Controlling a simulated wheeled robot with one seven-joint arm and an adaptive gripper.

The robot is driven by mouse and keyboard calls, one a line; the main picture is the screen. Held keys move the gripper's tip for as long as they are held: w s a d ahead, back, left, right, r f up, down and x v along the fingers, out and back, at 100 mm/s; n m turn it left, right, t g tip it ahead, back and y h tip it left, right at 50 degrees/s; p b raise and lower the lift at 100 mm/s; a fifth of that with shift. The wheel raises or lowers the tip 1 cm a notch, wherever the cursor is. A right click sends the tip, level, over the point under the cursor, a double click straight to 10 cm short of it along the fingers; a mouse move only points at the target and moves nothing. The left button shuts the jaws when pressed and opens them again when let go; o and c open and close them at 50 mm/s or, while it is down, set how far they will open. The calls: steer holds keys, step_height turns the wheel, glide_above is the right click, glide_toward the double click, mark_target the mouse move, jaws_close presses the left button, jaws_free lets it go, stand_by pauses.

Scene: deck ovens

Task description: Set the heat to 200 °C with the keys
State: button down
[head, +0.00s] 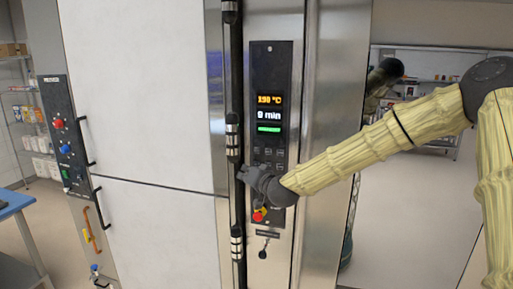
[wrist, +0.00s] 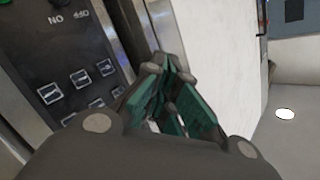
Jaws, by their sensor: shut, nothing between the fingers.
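The black control panel (head: 284,85) is on the steel oven front. Its orange heat display (head: 269,100) appears to read 190 °C, above a white line (head: 269,114) that looks like 0 min and a green bar (head: 269,128). Small keys (head: 268,152) sit below, partly hidden by my gripper. In the wrist view several keys (wrist: 79,79) show at the left; their symbols are too small to read. My gripper (head: 243,173) is shut and empty, its tips at the panel's lower left edge. In the wrist view its fingers (wrist: 168,68) lie right of the keys; I cannot tell whether they touch anything.
A black vertical bar (head: 236,85) with ribbed fittings runs just left of the panel, close to my fingertips. A red knob (head: 258,216) is below my gripper. A second panel (head: 62,130) is on the far left. Open floor (head: 415,200) shows at right.

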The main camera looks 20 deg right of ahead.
mark_target(257, 150)
steer(key=shift+w+d+r, duration=0.1)
steer(key=shift+w+r, duration=0.05)
steer(key=shift+r, duration=0.4)
steer(key=shift+w+d+r, duration=0.1)
steer(key=shift+r, duration=0.4)
steer(key=shift+w+d, duration=0.1)
steer(key=shift+w+d, duration=0.8)
steer(key=shift+w, duration=0.4)
steer(key=shift+w+d, duration=0.8)
steer(key=shift+w, duration=0.35)
steer(key=shift+w+d, duration=0.8)
steer(key=shift+w, duration=0.4)
steer(key=shift+w+d, duration=0.1)
steer(key=shift+w, duration=0.05)
steer(key=shift+w+d+b, duration=0.1)
steer(key=shift+w+b, duration=0.1)
steer(key=shift+b, duration=0.2)
